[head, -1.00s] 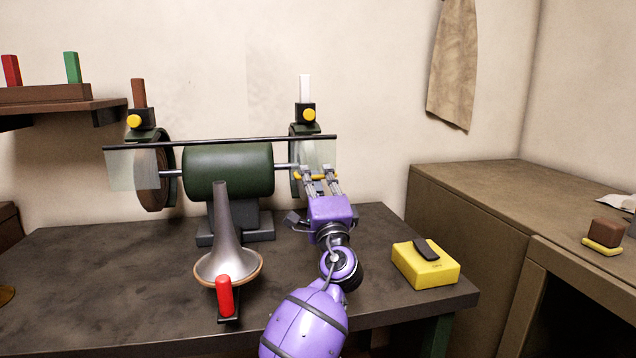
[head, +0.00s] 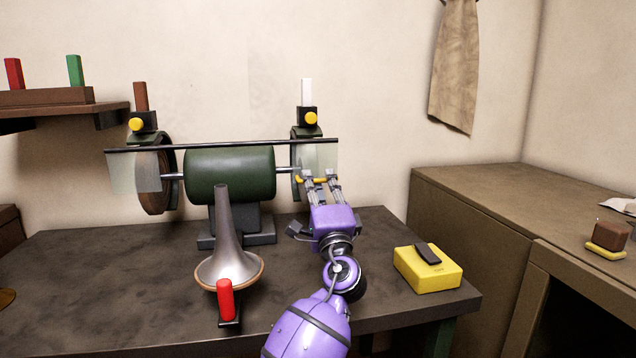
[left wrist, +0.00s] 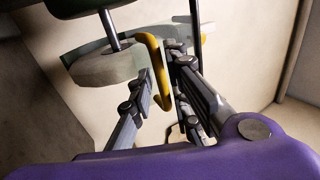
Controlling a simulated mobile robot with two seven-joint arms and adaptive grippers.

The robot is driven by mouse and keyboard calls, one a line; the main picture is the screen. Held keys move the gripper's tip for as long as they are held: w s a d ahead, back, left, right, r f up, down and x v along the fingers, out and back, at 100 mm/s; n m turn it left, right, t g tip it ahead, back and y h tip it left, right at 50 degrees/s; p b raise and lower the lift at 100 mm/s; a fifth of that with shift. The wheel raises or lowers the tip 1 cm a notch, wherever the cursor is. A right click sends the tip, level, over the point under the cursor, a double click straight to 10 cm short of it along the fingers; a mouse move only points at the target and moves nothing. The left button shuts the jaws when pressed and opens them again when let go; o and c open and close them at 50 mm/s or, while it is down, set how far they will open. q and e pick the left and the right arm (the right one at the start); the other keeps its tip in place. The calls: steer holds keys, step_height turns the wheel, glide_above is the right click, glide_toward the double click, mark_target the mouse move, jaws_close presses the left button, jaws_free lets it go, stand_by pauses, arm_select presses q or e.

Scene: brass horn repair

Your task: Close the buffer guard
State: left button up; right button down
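The buffer (head: 229,172) has a green motor, a shaft and a wheel on each side. A dark bar (head: 222,145) with clear guard panels runs across it; the right panel (head: 322,156) hangs near the right wheel. My right gripper is not in view.
A grey horn bell (head: 226,255) and a red-handled item (head: 226,302) are at the bench front. A yellow box (head: 428,271) with a dark top piece is at the right. The bench top (head: 95,262) is clear at left. A brown cabinet (head: 475,208) stands at right.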

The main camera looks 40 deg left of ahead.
arm_select(q)
steer(key=v, duration=1.1)
steer(key=shift+f, duration=0.15)
